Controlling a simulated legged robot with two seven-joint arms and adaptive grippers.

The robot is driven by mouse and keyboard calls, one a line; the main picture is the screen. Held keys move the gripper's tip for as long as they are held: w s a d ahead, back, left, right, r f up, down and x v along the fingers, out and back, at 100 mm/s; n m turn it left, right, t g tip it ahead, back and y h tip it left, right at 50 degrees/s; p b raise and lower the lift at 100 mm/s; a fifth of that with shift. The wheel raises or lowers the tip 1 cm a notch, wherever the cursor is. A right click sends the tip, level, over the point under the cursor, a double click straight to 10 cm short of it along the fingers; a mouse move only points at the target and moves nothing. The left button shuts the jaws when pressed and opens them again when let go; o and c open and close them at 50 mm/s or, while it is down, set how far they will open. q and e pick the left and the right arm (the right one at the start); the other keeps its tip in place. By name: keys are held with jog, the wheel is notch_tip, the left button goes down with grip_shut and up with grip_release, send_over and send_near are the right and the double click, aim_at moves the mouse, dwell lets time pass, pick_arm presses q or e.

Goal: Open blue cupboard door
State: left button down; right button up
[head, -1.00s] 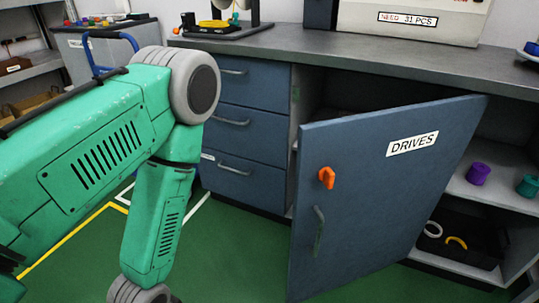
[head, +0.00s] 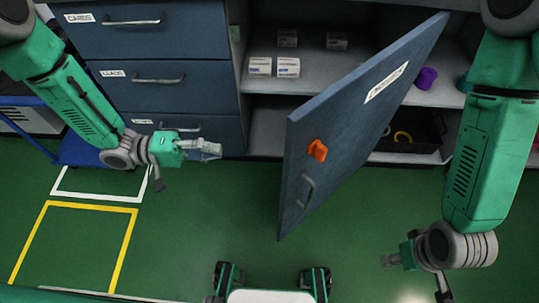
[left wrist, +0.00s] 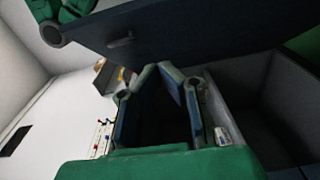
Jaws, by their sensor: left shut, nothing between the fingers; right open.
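The blue cupboard door (head: 345,130) stands ajar, swung out from the cupboard, with its free edge towards me. It carries an orange latch knob (head: 317,150), a grey handle (head: 306,190) and a white label (head: 386,82). My left gripper (head: 214,150) is shut and empty, left of the door and apart from it, in front of the drawers. Its fingers also show in the left wrist view (left wrist: 160,70). My right gripper (head: 389,261) is open and empty, low on the right of the door, touching nothing.
Blue drawers (head: 158,75) stand left of the open cupboard. Small white boxes (head: 287,67) sit on its upper shelf. Right of the door are a purple spool (head: 426,78) and a black bin (head: 420,138). Green floor (head: 195,215) in front is clear.

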pick_arm(q)
jog(key=s+d+b, duration=0.2)
jog(key=s+d, duration=0.1)
jog(key=d, duration=0.9)
jog(key=shift+s+d+r+g, duration=0.2)
jog(key=shift+d+r+g, duration=0.05)
jog(key=shift+r+g, duration=0.05)
jog(key=shift+d, duration=0.15)
